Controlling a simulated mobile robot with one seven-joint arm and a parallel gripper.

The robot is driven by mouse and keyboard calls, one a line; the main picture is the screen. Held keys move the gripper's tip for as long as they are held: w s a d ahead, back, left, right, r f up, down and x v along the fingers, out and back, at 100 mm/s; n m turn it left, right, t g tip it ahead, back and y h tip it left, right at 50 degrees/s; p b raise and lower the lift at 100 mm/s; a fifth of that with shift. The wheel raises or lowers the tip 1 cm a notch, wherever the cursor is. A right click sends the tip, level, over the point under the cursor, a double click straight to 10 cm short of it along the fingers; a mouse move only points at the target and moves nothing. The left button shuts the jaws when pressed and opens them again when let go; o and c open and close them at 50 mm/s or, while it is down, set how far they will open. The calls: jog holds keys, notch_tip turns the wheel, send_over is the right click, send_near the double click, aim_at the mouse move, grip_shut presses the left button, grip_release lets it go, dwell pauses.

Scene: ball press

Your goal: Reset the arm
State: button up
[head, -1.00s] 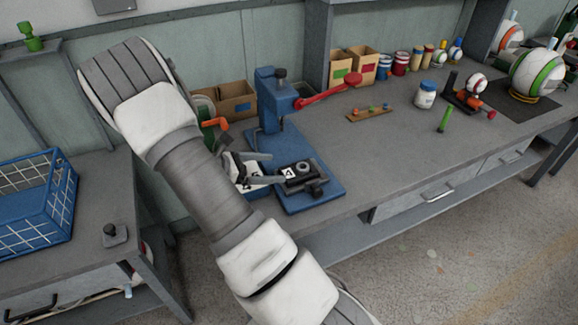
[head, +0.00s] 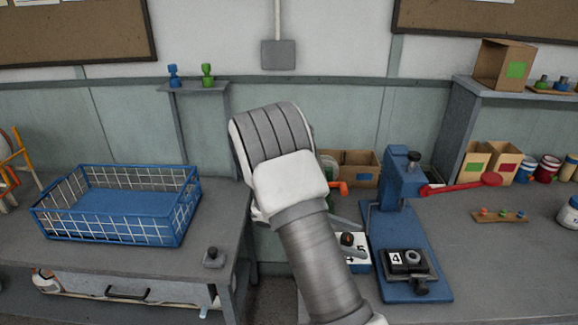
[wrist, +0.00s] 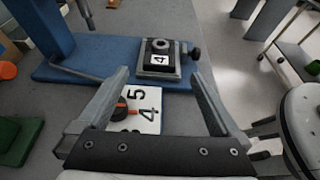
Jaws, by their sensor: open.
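My gripper (wrist: 160,75) is open and empty in the wrist view, its two fingers apart. The blue press (head: 402,240) stands on the right bench in the head view, with a red lever (head: 460,186). Its black fixture marked 4 (head: 408,262) sits on the blue base and also shows in the wrist view (wrist: 160,62), just beyond the fingertips. A white dial plate (wrist: 148,112) with numbers and a dark knob with an orange mark lies between the fingers, lower than them. In the head view my arm hides most of the gripper.
A blue wire basket (head: 120,205) and a small dark-knobbed block (head: 214,258) are on the left bench. A gap separates the benches. Cardboard bins (head: 355,168), an orange handle (head: 338,186) and a peg board (head: 500,215) are around the press.

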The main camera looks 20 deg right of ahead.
jog(key=s+a+r+m+t+y+p, duration=0.2)
jog(key=s+a+r+m+t+y, duration=0.2)
jog(key=r, duration=0.8)
jog(key=s+a+r+m+t+y+p, duration=0.1)
jog(key=s+a+r+m+t+y, duration=0.4)
jog(key=s+a+r+m+y, duration=0.3)
jog(key=s+a+r+m, duration=0.2)
jog(key=s+a+r, duration=0.2)
jog(key=s+a, duration=0.1)
jog(key=shift+s+t+y+p, duration=0.3)
jog(key=shift+s+y+p, duration=0.1)
jog(key=shift+s, duration=0.4)
